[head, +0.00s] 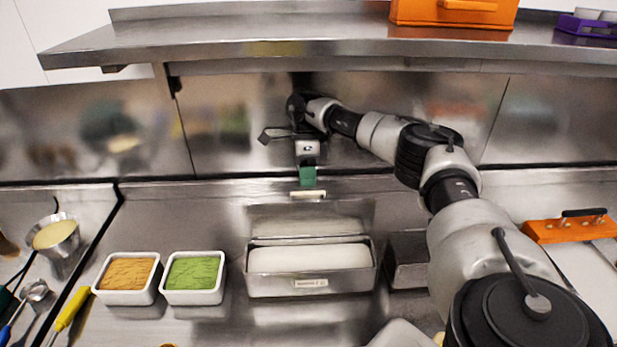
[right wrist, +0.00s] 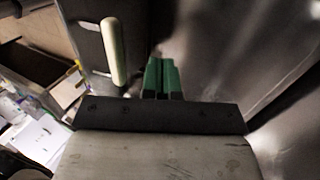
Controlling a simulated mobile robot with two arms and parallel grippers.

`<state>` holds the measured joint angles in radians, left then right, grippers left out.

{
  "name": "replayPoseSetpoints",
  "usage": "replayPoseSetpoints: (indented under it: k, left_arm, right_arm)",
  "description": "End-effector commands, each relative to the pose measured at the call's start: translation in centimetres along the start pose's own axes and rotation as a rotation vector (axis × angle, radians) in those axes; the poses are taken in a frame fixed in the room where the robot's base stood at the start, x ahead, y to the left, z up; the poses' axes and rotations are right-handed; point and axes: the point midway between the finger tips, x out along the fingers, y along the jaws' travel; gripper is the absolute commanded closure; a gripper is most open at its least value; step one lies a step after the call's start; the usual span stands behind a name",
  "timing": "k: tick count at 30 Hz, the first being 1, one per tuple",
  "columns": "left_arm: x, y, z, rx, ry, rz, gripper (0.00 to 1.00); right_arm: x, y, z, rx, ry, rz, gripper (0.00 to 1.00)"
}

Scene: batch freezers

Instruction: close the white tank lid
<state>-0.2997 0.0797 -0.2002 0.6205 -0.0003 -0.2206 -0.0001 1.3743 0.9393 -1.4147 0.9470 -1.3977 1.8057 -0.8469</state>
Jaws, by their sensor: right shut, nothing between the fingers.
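The white tank (head: 262,286) is a steel bin of smooth white product set in the counter, in the middle of the head view. Its steel lid (head: 270,220) stands raised behind it, with a pale handle (head: 308,195) near its top edge. In the right wrist view the handle (right wrist: 114,52) is a pale bar on a dark panel, left of the fingers. My right gripper (head: 307,178) has green fingertips, shut and empty, pointing down just above the handle in the head view. The fingertips also show in the right wrist view (right wrist: 161,76). My left gripper is not in view.
White tubs of orange (head: 128,272) and green (head: 194,272) product stand left of the tank. A second steel bin (head: 407,262) at right is partly hidden by my right arm. A steel shelf (head: 230,35) overhangs the back. An orange lid (head: 570,230) lies at far right.

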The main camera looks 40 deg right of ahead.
Motion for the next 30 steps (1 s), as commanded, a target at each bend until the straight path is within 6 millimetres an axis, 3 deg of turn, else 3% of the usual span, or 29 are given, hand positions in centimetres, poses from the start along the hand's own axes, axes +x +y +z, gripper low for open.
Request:
replayPoseSetpoints:
  k: [9,23,30]
  left_arm:
    - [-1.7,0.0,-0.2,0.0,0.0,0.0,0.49]
    - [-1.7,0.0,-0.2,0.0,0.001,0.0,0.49]
    - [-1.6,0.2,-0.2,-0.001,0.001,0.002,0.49]
  right_arm:
    - [0.8,2.3,-0.1,0.002,0.003,0.003,1.0]
    - [1.0,2.5,-0.1,0.002,0.002,-0.001,1.0]
    - [0.5,2.2,-0.8,0.0,0.001,-0.089,1.0]
